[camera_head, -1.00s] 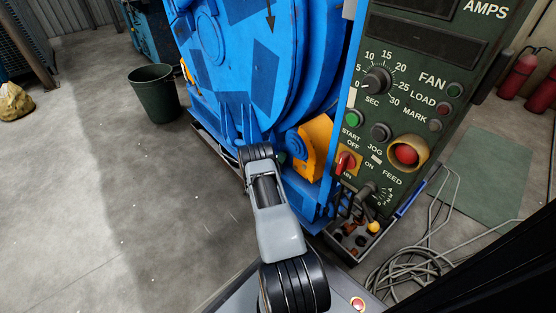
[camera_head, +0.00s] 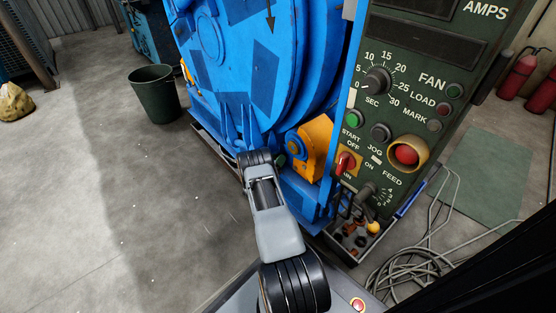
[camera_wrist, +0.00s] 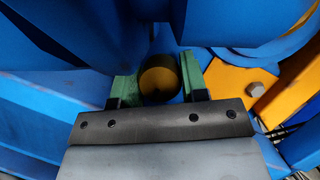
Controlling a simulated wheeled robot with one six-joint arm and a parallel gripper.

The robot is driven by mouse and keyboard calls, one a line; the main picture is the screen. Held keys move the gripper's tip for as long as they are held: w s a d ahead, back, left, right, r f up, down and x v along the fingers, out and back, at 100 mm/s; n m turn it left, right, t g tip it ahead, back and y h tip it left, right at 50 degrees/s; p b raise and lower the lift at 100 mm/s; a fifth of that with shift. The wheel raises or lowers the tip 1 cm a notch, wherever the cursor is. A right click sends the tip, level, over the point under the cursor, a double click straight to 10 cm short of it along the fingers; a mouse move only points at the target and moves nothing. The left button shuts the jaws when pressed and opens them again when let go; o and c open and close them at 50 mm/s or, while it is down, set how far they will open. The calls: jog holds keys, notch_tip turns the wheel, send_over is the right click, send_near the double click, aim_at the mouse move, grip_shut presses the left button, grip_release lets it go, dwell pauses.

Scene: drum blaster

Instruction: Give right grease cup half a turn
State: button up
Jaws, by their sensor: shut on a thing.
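In the wrist view a round, dull yellow cup (camera_wrist: 160,78) with a dark side sits between the two green fingers of my gripper (camera_wrist: 158,84). It looks like the grease cup. The fingers are shut on it, one on each side. The blue drum machine (camera_wrist: 50,70) surrounds it. In the head view my arm reaches to the lower front of the blue machine (camera_head: 230,60); the arm hides my fingers and the cup there.
An orange bracket (camera_head: 316,140) is right of my wrist, also in the wrist view (camera_wrist: 232,84) with a bolt. The control panel (camera_head: 410,85) stands at right. A green bucket (camera_head: 156,95) and open floor are at left. Loose cables (camera_head: 410,265) lie at lower right.

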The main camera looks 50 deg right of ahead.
jog(key=shift+m, duration=0.7)
jog(key=o, duration=0.9)
jog(key=p+v, duration=0.3)
jog(key=v, duration=1.1)
jog(key=shift+w+d+f, duration=0.1)
